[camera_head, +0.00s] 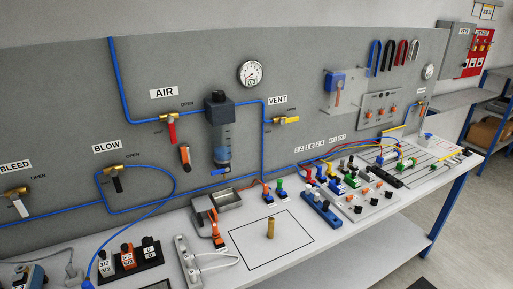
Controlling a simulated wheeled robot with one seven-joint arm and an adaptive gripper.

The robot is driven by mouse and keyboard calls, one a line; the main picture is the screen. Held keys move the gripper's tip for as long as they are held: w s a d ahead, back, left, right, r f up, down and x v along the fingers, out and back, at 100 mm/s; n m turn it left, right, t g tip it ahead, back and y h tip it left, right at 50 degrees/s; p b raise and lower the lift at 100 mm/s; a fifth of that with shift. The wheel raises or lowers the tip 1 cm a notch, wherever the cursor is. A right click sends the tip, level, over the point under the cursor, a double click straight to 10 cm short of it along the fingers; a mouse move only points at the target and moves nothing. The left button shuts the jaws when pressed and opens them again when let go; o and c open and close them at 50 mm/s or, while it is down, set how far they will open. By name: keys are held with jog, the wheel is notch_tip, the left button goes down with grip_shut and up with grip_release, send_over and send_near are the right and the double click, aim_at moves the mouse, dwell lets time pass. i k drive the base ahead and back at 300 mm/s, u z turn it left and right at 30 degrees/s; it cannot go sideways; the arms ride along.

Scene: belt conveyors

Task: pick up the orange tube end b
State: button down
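Thin coloured tubes (350,140), including orange or red, blue and yellow ones, arc over the right half of the bench from the labelled ports on the panel to the fittings. I cannot tell which end is the orange tube end b at this size. Small orange (268,197) and green (281,192) fittings stand beside the metal tray. No part of my gripper or arm is in view.
A white bench (300,262) runs below the grey panel. A brass-coloured cylinder (270,229) stands inside a black outlined square. An orange-handled tool (216,230), a metal tray (224,200), a power strip (187,263) and a blue fitting block (321,207) surround it.

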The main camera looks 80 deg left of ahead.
aim_at(214, 226)
jog(key=u, duration=0.1)
jog(key=i, duration=0.65)
jog(key=u, duration=3.4)
